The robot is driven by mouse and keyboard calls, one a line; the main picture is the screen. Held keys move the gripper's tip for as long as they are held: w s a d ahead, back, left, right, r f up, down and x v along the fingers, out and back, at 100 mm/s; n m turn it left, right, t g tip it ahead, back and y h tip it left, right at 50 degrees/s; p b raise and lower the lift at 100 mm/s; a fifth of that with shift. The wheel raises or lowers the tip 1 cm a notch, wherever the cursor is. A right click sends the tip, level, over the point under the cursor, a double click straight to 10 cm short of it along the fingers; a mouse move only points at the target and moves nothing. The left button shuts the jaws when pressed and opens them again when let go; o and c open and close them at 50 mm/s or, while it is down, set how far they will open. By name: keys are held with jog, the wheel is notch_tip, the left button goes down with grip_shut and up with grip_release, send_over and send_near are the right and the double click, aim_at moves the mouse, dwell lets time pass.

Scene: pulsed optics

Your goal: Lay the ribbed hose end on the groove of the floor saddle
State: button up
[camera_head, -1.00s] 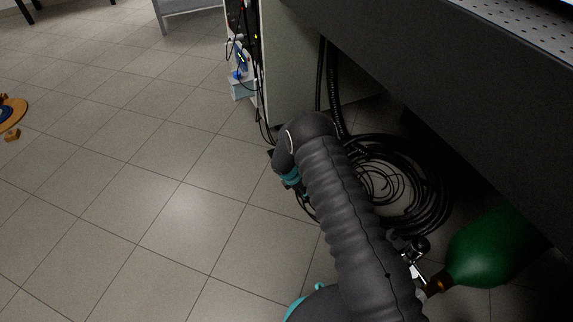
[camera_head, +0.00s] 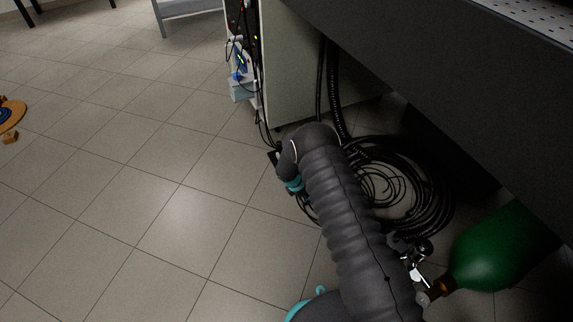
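A black ribbed hose (camera_head: 334,95) hangs down beside the pale cabinet and runs toward the floor behind my arm. Its end is not visible; my arm or the coiled lines may hide it. My arm reaches forward over the floor, and its far part bends down out of sight. My gripper cannot be made out. I cannot identify the floor saddle for certain. Whether the block has a groove is too small to tell.
Several coiled black lines (camera_head: 436,200) lie on the floor right of my arm, under the dark bench (camera_head: 440,95). A green cylinder (camera_head: 505,248) lies at the lower right. The pale cabinet (camera_head: 290,75) has cables on its left. The tiled floor at left is mostly clear.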

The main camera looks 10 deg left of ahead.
grip_shut()
jog(key=shift+r+p, duration=1.5)
jog(key=shift+r, duration=1.5)
